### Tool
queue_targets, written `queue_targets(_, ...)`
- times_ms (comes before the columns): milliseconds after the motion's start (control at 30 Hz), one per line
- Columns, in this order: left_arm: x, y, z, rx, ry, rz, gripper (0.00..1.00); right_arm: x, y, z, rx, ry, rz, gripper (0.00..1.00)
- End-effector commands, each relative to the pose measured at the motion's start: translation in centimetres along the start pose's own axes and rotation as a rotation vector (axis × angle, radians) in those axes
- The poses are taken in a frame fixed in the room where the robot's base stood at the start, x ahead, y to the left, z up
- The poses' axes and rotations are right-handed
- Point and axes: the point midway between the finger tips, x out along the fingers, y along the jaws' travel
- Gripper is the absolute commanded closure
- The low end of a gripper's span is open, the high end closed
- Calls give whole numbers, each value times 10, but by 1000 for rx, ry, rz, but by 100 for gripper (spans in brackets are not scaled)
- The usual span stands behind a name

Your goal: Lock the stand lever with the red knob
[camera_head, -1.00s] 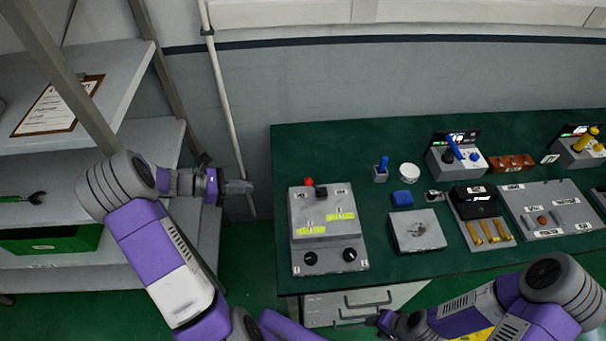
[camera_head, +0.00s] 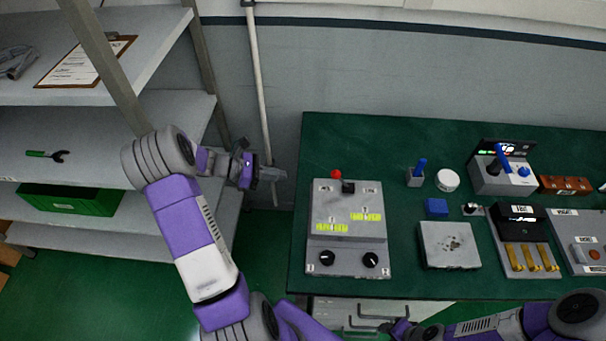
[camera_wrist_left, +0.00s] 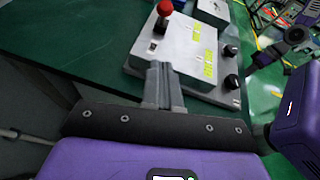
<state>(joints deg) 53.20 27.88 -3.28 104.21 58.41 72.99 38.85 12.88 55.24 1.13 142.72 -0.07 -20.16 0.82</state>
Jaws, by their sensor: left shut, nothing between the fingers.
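The red knob (camera_head: 336,174) tops a short lever at the back edge of a grey box (camera_head: 347,238) on the green table's left end. A black block (camera_head: 348,187) sits just right of it. The knob also shows at the top of the left wrist view (camera_wrist_left: 165,8), beyond my fingers. My left gripper (camera_head: 278,174) is shut and empty, just off the table's left edge, left of the knob and apart from it. In the left wrist view its closed fingers (camera_wrist_left: 160,78) point toward the box. My right gripper (camera_head: 400,328) is barely visible at the bottom edge; its fingers are unclear.
The box has two black dials (camera_head: 327,258) in front and yellow labels. Right of it stand a blue-handled lever (camera_head: 419,167), a white round piece (camera_head: 447,180) and a grey plate (camera_head: 449,246). A shelf with a green bin (camera_head: 70,200) and a pole (camera_head: 258,80) are left.

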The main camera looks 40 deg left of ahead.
Motion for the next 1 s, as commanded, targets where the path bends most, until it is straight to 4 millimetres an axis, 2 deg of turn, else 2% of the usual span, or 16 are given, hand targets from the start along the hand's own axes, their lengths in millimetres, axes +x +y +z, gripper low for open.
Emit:
queue_targets(500, 100, -1, 1, 0, -1, -5, 100, 6, 2, 0, 0, 0, 0, 57)
queue_targets(700, 117, -1, 22, 2, 0, -2, 100, 3, 1, 0, 0, 0, 0, 57)
queue_targets(1000, 123, 0, 28, -1, 1, -1, 100, 3, 1, 0, 0, 0, 0, 57)
